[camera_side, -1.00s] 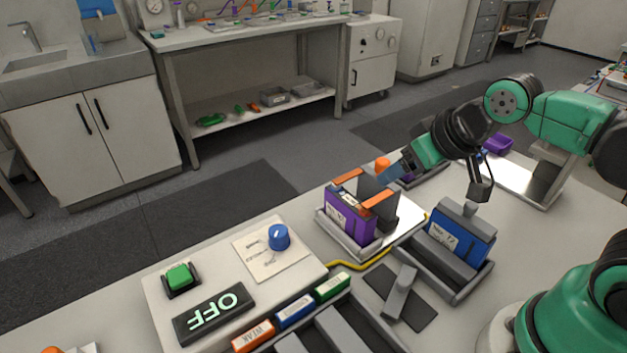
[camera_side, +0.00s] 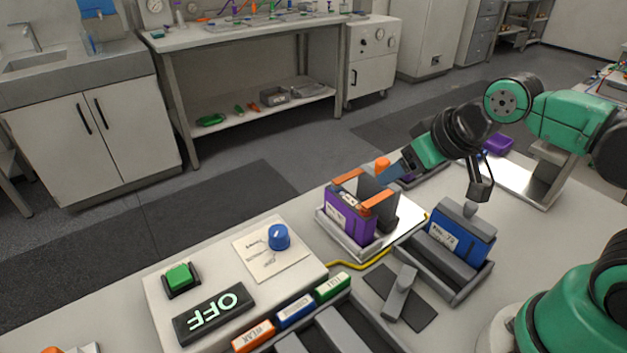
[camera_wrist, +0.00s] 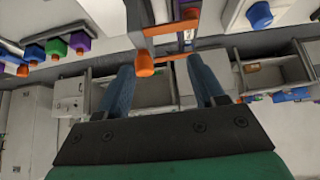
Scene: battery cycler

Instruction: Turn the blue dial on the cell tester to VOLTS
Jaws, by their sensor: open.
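The blue dial (camera_side: 278,237) stands on a pale label plate (camera_side: 262,262) on the cell tester (camera_side: 215,270). A white mark shows on the dial's top, but the plate's lettering is too small to read. The tester also has a green button (camera_side: 179,277) and a dark display (camera_side: 213,313) reading OFF. My gripper (camera_side: 398,168) is to the right of and behind the dial, apart from it, beside the purple cell's holder. In the wrist view my gripper (camera_wrist: 165,85) shows two blue fingers spread apart with nothing held, and the blue dial (camera_wrist: 259,15) is at the top right.
A purple cell (camera_side: 348,220) with orange clamps (camera_side: 380,196) stands in a holder between my gripper and the tester. A blue cell (camera_side: 458,238) sits in a grey tray at right. A lever (camera_side: 402,285) and a labelled sorting tray (camera_side: 330,340) are in front. A yellow cable (camera_side: 360,263) runs beside the tester.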

